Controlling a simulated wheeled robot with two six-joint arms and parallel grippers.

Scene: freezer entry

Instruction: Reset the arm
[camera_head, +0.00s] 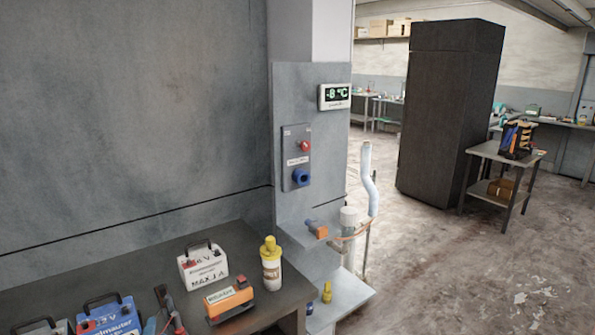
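Neither of my arms and neither of my grippers shows in the head view. No object is named by the task apart from the arm, which is out of frame.
A dark table (240,234) at lower left bears a white case (203,269), a yellow-capped bottle (271,268), an orange device (229,301) and a blue case (107,318). A grey wall panel (297,110) holds a control box (297,158). Floor (440,270) at right is open.

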